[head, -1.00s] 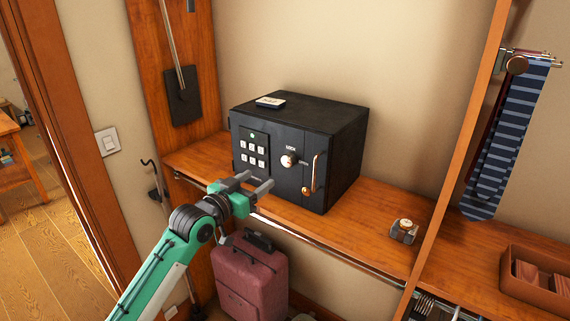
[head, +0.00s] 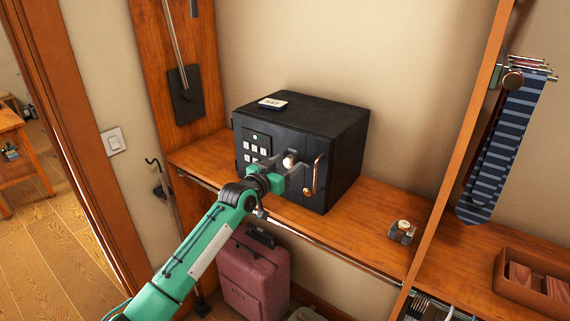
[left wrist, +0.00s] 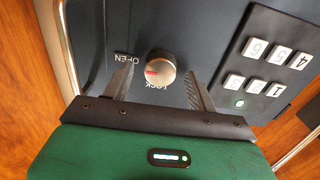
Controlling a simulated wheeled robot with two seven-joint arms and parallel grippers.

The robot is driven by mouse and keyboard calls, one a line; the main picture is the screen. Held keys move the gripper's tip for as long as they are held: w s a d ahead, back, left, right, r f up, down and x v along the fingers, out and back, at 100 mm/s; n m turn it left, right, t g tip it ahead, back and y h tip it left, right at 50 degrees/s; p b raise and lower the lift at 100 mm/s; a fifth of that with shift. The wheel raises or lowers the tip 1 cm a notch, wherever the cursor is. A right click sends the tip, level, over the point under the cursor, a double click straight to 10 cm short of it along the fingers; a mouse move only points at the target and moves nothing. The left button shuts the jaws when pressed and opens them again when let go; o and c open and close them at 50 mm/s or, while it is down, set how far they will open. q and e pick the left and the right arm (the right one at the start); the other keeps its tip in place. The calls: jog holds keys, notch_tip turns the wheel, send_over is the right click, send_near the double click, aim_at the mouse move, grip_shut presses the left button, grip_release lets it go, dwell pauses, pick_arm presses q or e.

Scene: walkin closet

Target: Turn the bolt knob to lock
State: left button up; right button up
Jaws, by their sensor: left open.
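The bolt knob (head: 289,159) is a round metal knob on the front of a black safe (head: 338,148). In the left wrist view the knob (left wrist: 162,66) shows a red mark on its left side, with the labels OPEN and LOCK beside it. My left gripper (head: 293,168) is open in front of the safe door. In the left wrist view its fingers (left wrist: 158,76) lie on either side of the knob, with gaps visible, so they look apart from it. In the head view the gripper partly hides the knob and keypad. My right gripper is not in view.
The safe's curved copper-coloured handle (head: 317,175) is close to the right of my left gripper. A keypad (head: 254,148) is to the left. The safe stands on a wooden shelf (head: 350,230), with a small clock-like item (head: 402,232) to the right. A red suitcase (head: 253,275) stands below.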

pick_arm(q)
jog(key=c, duration=1)
